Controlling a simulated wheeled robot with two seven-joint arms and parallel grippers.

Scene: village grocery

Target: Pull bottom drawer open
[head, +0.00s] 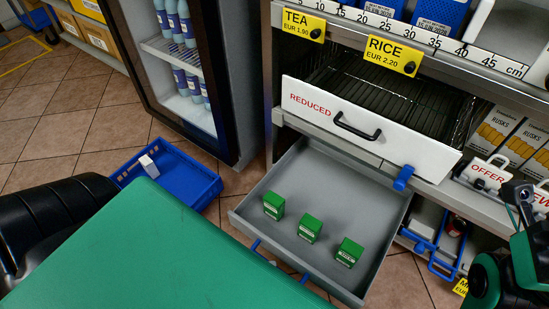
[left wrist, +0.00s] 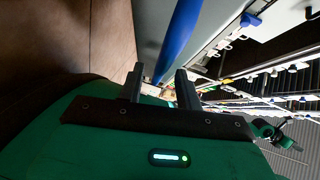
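The grey bottom drawer (head: 232,222) is pulled well out from under the shelf in the head view. Its blue handle (head: 256,245) is partly hidden behind my green arm link. In the left wrist view the blue handle bar (left wrist: 180,38) runs toward the space between the fingers of my left gripper (left wrist: 158,85). These fingers are apart; contact with the bar cannot be told. My left gripper is hidden in the head view. My right gripper (head: 525,205) is at the right edge, away from the drawer; its finger opening is unclear.
Several small green boxes (head: 309,228) stand inside the drawer. Above it is the white REDUCED front (head: 365,130) with a black handle. A blue crate (head: 200,185) with a white box lies on the floor at left, beside the bottle fridge (head: 240,100).

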